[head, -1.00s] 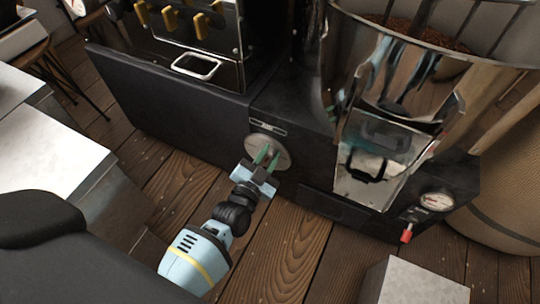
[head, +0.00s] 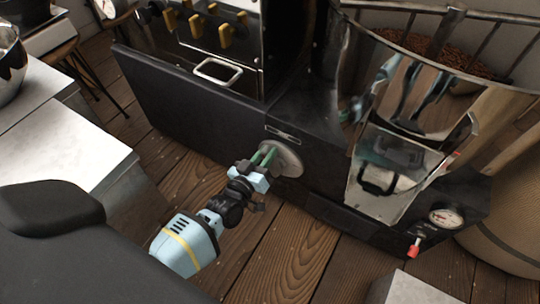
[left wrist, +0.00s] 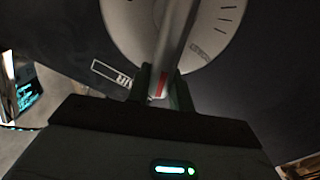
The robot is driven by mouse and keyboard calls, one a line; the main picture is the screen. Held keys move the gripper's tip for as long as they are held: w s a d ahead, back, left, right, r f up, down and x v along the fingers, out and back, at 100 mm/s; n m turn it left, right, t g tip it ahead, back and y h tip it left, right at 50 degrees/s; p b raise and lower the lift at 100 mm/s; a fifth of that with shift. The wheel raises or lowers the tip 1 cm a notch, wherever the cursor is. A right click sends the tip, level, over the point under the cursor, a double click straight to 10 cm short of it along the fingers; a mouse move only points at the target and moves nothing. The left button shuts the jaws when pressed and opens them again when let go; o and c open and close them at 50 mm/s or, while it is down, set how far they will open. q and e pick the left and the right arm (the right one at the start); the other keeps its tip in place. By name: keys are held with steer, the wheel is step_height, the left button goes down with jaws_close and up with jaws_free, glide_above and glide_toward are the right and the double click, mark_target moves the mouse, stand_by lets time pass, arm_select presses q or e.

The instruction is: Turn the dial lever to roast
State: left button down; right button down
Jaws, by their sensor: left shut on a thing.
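The round pale dial (head: 289,160) is on the dark front of the roaster, under a small label. In the left wrist view the dial face (left wrist: 220,35) has black marks and lettering along its rim. The dial lever (left wrist: 176,42) is a grey bar crossing the face, with a red stripe near its end. My left gripper (head: 265,156) is at the left part of the dial. In the left wrist view its two dark fingers (left wrist: 161,86) are shut on the lever's end, one on each side. My right gripper is out of view.
A metal chute (head: 390,178) with a black handle juts out right of the dial. A gauge (head: 446,217) and a red-tipped lever (head: 414,248) are at lower right. Pale blocks (head: 62,140) stand at left. Wooden floor (head: 290,255) is open below the dial.

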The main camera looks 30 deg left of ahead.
arm_select(q)
steer(key=shift+a+f+n, duration=0.3)
steer(key=shift+a+n, duration=0.05)
steer(key=shift+n, duration=0.35)
steer(key=c, duration=1.2)
jaws_free()
steer(key=shift+a, duration=0.1)
steer(key=shift+c, duration=0.2)
steer(key=shift+s, duration=0.1)
